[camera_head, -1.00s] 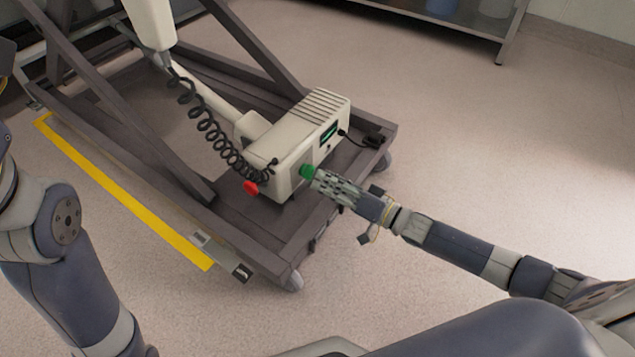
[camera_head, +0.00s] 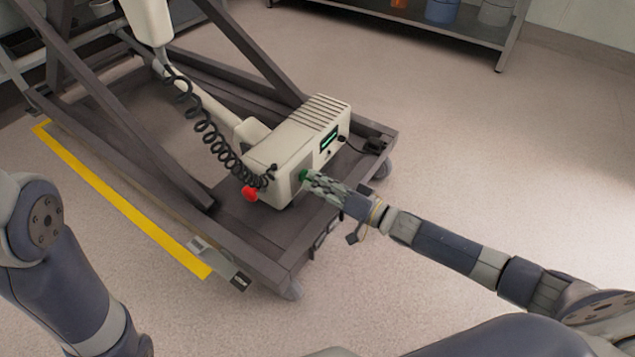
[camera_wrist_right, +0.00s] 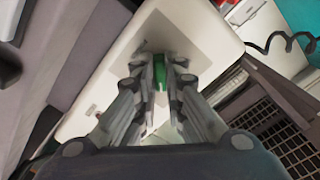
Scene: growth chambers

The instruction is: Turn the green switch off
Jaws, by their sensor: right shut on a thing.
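The green switch (camera_head: 304,176) is on the end face of a cream control box (camera_head: 284,157). In the right wrist view the green switch (camera_wrist_right: 159,72) sits between the two fingertips, against a grey plate on the box. My right gripper (camera_head: 311,180) reaches in from the right, and its fingers are shut on the switch, hiding most of it in the head view. My left arm shows at the left edge of the head view, but its gripper is out of the picture.
A red knob (camera_head: 250,193) sticks out of the box near a black coiled cable (camera_head: 213,136). The box rests on a dark wheeled frame (camera_head: 265,240). Yellow tape (camera_head: 120,200) runs along the floor at left. The floor at right is clear up to a shelf (camera_head: 440,30).

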